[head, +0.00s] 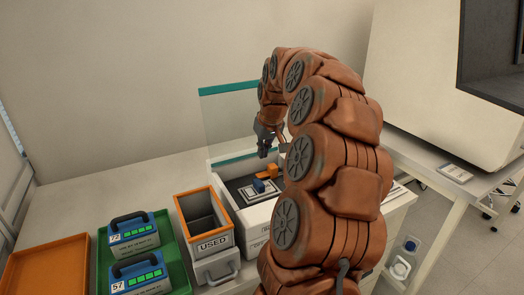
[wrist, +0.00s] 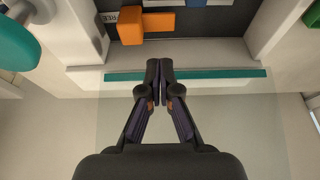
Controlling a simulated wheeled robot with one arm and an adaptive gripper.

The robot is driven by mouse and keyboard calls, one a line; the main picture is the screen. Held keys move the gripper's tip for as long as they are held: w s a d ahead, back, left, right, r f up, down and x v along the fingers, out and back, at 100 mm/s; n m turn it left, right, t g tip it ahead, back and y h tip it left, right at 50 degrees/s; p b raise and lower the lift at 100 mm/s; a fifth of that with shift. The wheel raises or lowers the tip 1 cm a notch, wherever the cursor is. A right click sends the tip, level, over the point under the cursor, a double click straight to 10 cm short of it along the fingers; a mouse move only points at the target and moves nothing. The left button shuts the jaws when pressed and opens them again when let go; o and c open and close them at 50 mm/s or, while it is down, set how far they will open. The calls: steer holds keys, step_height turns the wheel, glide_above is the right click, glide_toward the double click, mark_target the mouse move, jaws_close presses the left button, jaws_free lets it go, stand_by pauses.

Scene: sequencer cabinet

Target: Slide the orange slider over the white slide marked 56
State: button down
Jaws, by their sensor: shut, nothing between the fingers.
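The orange slider (head: 267,173) sits on the dark bed of the white device, at its back. In the wrist view the orange slider (wrist: 145,26) is a block with a narrower bar reaching right. I cannot read a 56 on the slide. My gripper (head: 265,150) is above the back of the bed, apart from the slider. In the wrist view my gripper (wrist: 160,65) is shut and empty, its tips below the slider in the picture.
A clear panel with teal edges (head: 229,87) stands up behind the bed. Left of the device are an orange bin marked USED (head: 214,243), a green tray (head: 177,250) with two blue handled cases marked 72 and 57, and an orange tray (head: 45,262).

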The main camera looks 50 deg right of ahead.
mark_target(263, 174)
steer(key=p+x, duration=0.1)
steer(key=x, duration=0.6)
steer(key=shift+d+f+p, duration=0.1)
steer(key=shift+f+p, duration=0.25)
steer(key=shift+f, duration=0.05)
steer(key=shift+s+a+b, duration=0.25)
steer(key=shift+s+b, duration=0.4)
steer(key=shift+s+a+b, duration=0.25)
steer(key=shift+s+b, duration=0.35)
steer(key=shift+s, duration=0.05)
steer(key=shift+r, duration=0.15)
steer(key=shift+r, duration=0.3)
steer(key=v, duration=0.9)
steer(key=shift+s+a+r+p, duration=0.2)
steer(key=shift+a+p, duration=0.1)
steer(key=shift+p, duration=0.15)
steer(key=shift+w+d+f, duration=0.2)
steer(key=shift+d, duration=0.05)
